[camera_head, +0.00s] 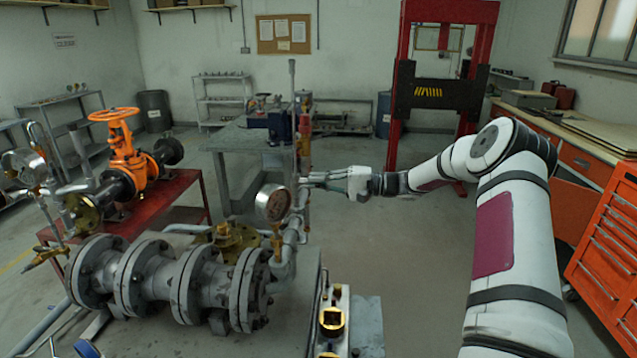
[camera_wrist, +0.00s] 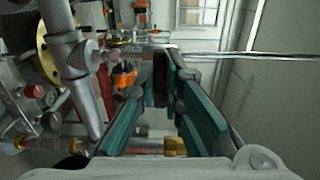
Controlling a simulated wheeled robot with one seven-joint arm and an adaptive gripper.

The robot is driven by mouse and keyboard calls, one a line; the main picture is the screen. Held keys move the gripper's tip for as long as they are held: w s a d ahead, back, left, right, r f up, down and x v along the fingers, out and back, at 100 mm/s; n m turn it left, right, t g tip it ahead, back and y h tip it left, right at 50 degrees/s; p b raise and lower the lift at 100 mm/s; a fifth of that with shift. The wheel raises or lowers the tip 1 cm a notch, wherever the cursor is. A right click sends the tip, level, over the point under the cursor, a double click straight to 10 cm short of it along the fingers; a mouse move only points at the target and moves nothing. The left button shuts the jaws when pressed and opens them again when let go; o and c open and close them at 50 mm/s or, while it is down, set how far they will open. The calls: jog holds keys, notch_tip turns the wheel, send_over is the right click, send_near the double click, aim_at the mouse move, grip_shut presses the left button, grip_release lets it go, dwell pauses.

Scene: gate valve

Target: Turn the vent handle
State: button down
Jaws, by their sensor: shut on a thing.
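My gripper (camera_head: 310,180) reaches in from the right at the upright pipe beside the round pressure gauge (camera_head: 272,203). Its fingers are shut on the vent handle, which is too small and too covered to make out in the head view. In the wrist view, the teal-padded fingers of my gripper (camera_wrist: 165,68) converge, with a dark narrow piece between their tips. I cannot tell there which part is the handle. The grey pipe assembly (camera_head: 170,285) with bolted flanges lies below and left of my gripper.
An orange gate valve (camera_head: 125,140) stands on a red bench (camera_head: 165,197) at left. A tall thin rod (camera_head: 293,85) rises close to my gripper. A grey workbench (camera_head: 235,140) is behind. Orange drawers (camera_head: 610,250) stand at right. The floor between is open.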

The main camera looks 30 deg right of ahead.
jog(key=c, duration=1.7)
grip_release()
jog(key=v, duration=1.2)
